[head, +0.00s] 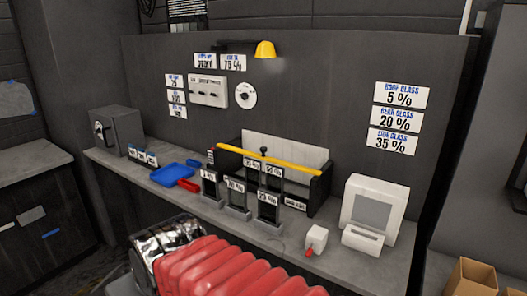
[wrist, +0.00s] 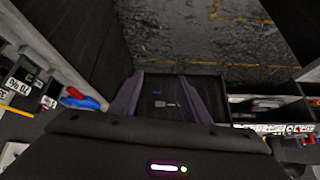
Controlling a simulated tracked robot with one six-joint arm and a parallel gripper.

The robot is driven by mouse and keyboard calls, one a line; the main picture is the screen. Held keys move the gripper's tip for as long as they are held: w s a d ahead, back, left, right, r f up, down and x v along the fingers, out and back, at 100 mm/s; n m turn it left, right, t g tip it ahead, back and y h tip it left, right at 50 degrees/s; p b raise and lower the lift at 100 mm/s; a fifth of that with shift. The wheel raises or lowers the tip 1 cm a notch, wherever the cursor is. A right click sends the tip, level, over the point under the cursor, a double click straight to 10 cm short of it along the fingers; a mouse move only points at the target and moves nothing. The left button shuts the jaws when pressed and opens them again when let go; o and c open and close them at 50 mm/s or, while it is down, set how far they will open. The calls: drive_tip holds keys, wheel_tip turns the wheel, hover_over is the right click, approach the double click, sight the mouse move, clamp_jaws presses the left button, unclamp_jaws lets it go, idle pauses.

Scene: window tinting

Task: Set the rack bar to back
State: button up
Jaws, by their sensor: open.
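The rack bar (head: 290,165) is a long yellow bar lying across the top of a black rack (head: 318,191) in the middle of the bench. A dark knob (head: 263,152) stands up near the bar's middle. The bar crosses in front of the rack's pale back panel (head: 287,148); its exact notch is hard to tell. Small cards with percentages stand in front of it.
Dark sample stands (head: 238,205) stand close in front of the rack. Blue (head: 168,175) and red (head: 188,185) trays lie to its left. A white device (head: 374,206) and a small white block (head: 316,237) stand right. A yellow lamp (head: 265,49) hangs above.

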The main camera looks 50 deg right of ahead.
drive_tip(key=w+d+r+m+t+h, duration=0.1)
drive_tip(key=w+d+r+t, duration=0.1)
drive_tip(key=w+d, duration=0.35)
drive_tip(key=w+d+r+m+t+h, duration=0.1)
drive_tip(key=w+d+r, duration=0.15)
drive_tip(key=w, duration=0.65)
drive_tip(key=w+d+m+t+h, duration=0.1)
drive_tip(key=w+d+m+h, duration=0.1)
drive_tip(key=w+d, duration=0.35)
drive_tip(key=w+d+m+t+h, duration=0.1)
drive_tip(key=w+d+h, duration=0.15)
drive_tip(key=d, duration=0.65)
drive_tip(key=m+g+h, duration=0.5)
drive_tip(key=m+h, duration=0.3)
drive_tip(key=h, duration=0.2)
approach(262, 151)
drive_tip(key=v, duration=0.2)
drive_tip(key=shift+s+f, duration=0.2)
drive_tip(key=shift+w+d, duration=0.1)
drive_tip(key=shift+x, duration=6.8)
drive_tip(key=shift+r, duration=0.15)
drive_tip(key=shift+c, duration=0.5)
clamp_jaws()
